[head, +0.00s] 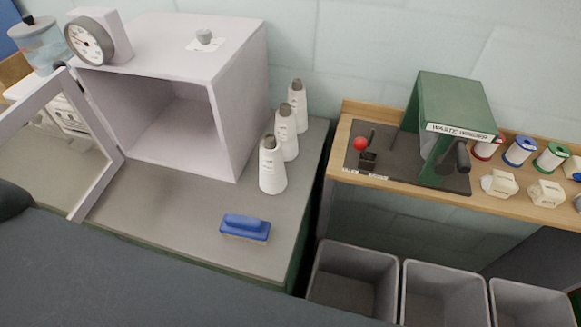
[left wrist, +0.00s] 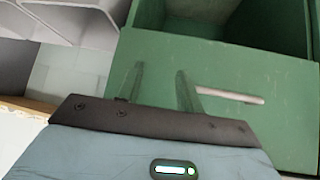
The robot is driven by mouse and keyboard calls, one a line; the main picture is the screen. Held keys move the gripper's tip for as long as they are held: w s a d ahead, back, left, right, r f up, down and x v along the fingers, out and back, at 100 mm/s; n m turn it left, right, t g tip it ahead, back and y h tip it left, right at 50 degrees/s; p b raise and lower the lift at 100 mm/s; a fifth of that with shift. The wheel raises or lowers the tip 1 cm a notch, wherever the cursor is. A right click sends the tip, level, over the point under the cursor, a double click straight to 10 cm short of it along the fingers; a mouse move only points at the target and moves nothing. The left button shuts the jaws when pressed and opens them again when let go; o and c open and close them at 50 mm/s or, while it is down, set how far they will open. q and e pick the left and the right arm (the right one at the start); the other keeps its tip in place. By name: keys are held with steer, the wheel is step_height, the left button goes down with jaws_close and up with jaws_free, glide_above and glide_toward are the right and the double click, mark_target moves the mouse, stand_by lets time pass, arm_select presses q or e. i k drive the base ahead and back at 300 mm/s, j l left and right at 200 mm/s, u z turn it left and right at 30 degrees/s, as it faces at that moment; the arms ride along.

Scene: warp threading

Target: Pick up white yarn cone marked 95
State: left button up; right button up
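Three white yarn cones with grey tips stand upright in a slanting row on the grey counter, just right of the open box, in the head view: the nearest cone (head: 272,168), the middle cone (head: 286,134) and the farthest cone (head: 299,106). Small marks show on their sides, but I cannot read which is 95. My left gripper (left wrist: 158,76) shows only in its wrist view, with its two fingers apart and nothing between them. It is in front of a green cabinet front (left wrist: 225,70) with a pale bar handle (left wrist: 230,96). My right gripper is not in view.
A pale box (head: 180,120) with its door swung open stands left of the cones. A blue brush (head: 245,227) lies on the counter (head: 190,205) in front of them. Right of a gap are a wooden shelf (head: 345,150) with a green winder (head: 455,95) and grey bins (head: 352,268) below.

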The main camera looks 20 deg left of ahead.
mark_target(272, 176)
steer(key=i+l+u, duration=0.1)
steer(key=l, duration=0.6)
steer(key=l+u, duration=0.1)
steer(key=l, duration=0.55)
